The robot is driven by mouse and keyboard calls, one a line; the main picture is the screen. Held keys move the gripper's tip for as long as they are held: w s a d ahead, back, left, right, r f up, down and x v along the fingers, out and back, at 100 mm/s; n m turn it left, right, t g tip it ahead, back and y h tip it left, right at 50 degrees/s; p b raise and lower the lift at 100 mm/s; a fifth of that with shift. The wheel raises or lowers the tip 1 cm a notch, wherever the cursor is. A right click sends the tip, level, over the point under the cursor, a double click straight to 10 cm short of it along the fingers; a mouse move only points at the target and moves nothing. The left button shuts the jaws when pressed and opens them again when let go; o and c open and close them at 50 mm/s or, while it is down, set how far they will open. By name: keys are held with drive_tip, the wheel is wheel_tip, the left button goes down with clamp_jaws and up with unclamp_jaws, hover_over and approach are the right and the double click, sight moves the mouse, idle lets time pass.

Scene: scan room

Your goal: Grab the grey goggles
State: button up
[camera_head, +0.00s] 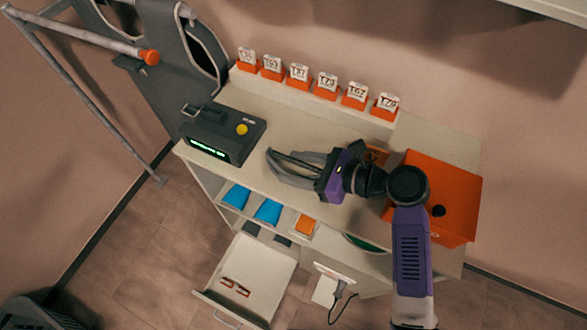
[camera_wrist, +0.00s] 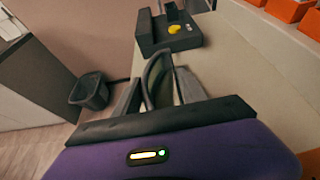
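The grey goggles (camera_head: 291,181) lie on the beige counter, left of the wrist of my gripper (camera_head: 270,158). Dark fingers extend leftward over them and hide part of their shape. In the wrist view, a curved grey piece of the goggles (camera_wrist: 153,72) shows in the gap between the two fingers of my gripper (camera_wrist: 159,76). The fingers stand apart, and I see no clear grip on the goggles. Whether a finger touches them cannot be told.
A dark device with a yellow button (camera_head: 222,134) stands left on the counter (camera_head: 305,126). An orange box (camera_head: 455,185) is at the right, by my arm. Orange-based labelled blocks (camera_head: 299,76) line the back ledge. Below, a drawer (camera_head: 262,262) is pulled out.

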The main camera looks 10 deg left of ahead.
drive_tip(key=c, duration=0.3)
drive_tip(key=shift+r, duration=0.15)
drive_tip(key=shift+c, duration=0.2)
